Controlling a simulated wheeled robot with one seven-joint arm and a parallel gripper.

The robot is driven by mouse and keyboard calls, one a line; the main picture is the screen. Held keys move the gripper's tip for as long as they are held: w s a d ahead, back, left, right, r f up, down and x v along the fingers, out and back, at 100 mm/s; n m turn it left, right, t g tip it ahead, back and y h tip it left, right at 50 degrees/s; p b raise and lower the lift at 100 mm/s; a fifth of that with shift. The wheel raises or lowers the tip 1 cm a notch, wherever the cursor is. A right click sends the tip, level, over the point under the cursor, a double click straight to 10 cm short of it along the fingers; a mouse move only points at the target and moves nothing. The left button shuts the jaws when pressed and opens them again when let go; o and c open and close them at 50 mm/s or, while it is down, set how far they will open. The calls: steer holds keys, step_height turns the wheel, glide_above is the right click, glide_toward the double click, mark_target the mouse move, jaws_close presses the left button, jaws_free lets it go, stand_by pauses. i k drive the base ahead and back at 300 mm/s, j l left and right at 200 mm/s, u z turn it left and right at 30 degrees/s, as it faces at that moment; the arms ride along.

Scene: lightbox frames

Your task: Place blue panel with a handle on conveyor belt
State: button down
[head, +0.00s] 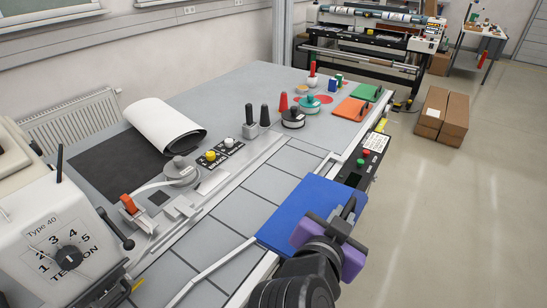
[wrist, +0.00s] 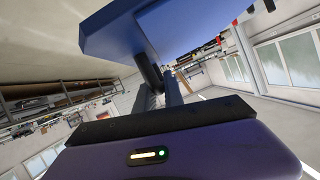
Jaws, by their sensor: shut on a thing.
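The blue panel (head: 300,208) is a flat slab in the head view, at the right edge of the grey segmented conveyor belt (head: 232,219). Its left part overlaps the belt in the picture; I cannot tell whether it touches it. My purple and black gripper (head: 346,212) is at the panel's right end, shut on its handle, which is mostly hidden by the jaws. In the wrist view the panel (wrist: 105,35) fills the top middle, just beyond my gripper (wrist: 165,88).
A white tension machine (head: 60,235) stands at the left front. A black control box (head: 368,160) with buttons is beyond the panel. Black and white sheets (head: 165,125) lie at the back left. Open floor is at the right.

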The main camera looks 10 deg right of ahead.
mark_target(278, 172)
steer(key=i, duration=1.25)
